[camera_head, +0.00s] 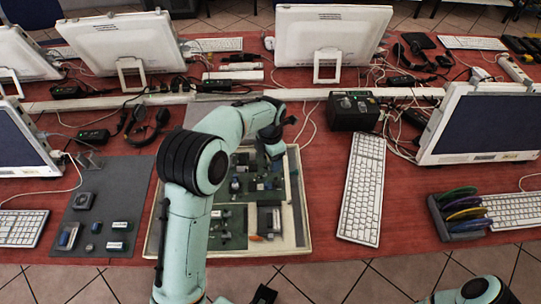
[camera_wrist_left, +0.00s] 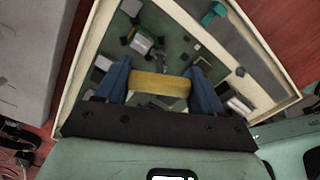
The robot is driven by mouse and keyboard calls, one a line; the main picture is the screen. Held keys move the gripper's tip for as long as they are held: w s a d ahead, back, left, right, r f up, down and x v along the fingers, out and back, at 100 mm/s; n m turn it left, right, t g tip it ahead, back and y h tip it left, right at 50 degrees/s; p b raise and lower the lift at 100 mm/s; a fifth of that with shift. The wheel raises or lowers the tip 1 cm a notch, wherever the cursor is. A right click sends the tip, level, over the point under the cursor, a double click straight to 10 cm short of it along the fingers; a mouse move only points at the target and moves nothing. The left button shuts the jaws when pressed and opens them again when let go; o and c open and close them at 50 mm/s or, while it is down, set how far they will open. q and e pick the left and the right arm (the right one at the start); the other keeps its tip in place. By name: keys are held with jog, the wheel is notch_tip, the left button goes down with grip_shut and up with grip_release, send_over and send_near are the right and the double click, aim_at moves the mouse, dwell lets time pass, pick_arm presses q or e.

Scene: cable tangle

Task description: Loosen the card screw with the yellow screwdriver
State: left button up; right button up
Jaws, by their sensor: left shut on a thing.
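In the wrist view, the yellow screwdriver (camera_wrist_left: 160,83) shows as a yellow handle between the two blue fingers of my left gripper (camera_wrist_left: 160,76). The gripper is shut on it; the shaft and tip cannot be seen. In the head view my left gripper (camera_head: 273,146) hangs over the upper part of the open computer case (camera_head: 302,205), and the screwdriver is hidden there. Green boards (camera_head: 229,228) and grey parts lie inside the case, which also shows in the wrist view (camera_wrist_left: 262,53). I cannot make out the card screw.
A grey mat (camera_head: 115,185) with small parts lies left of the case. A white keyboard (camera_head: 362,188) and a black box (camera_head: 353,111) are to the right. A disc rack (camera_head: 461,213) stands farther right. Monitors and loose cables line the back.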

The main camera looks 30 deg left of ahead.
pick_arm(q)
jog(key=shift+n, duration=0.4)
pick_arm(e)
jog(key=shift+r, duration=0.1)
jog(key=shift+r, duration=0.1)
